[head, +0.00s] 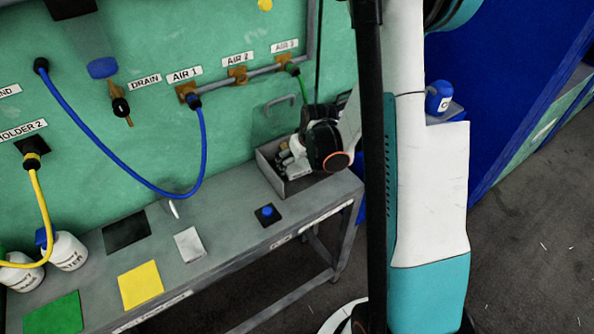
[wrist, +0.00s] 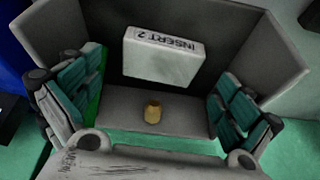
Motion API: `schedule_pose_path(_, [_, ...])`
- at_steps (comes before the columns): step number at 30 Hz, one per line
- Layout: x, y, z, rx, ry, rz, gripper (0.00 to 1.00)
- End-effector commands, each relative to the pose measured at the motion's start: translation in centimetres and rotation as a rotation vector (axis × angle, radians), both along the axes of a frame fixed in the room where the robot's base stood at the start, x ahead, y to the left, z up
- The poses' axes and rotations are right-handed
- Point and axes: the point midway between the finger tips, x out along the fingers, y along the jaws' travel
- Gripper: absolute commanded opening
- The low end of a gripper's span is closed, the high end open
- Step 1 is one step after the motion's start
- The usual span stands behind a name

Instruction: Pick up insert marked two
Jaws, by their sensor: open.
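The insert marked two is a white block labelled "INSERT 2" (wrist: 163,58), in the upper middle of the wrist view. It lies inside a grey open bin, which stands on the bench in the head view (head: 305,184). My gripper (wrist: 158,92) is open, its teal-padded fingers to the left and right of the block with gaps on both sides. In the head view my gripper (head: 325,145) is over the bin, and several pale pieces (head: 293,163) show beside it; their labels cannot be read there.
A small brass cylinder (wrist: 153,112) shows between the fingers. The grey bench (head: 225,215) holds a blue button (head: 267,211), a yellow square (head: 140,284), a green square (head: 52,312) and white bottles (head: 68,251). A green panel with blue and yellow hoses stands behind.

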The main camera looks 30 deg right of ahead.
Motion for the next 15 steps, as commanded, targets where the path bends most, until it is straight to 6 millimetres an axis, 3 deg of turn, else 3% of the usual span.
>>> schedule_pose_path(4, [0.8, 0.0, -2.1, 0.0, 0.0, 0.0, 0.98])
schedule_pose_path(11, [0.8, 0.0, -2.2, 0.0, 0.0, 0.0, 0.98])
schedule_pose_path(15, [0.8, 0.0, -2.2, 0.0, 0.0, -0.001, 0.71])
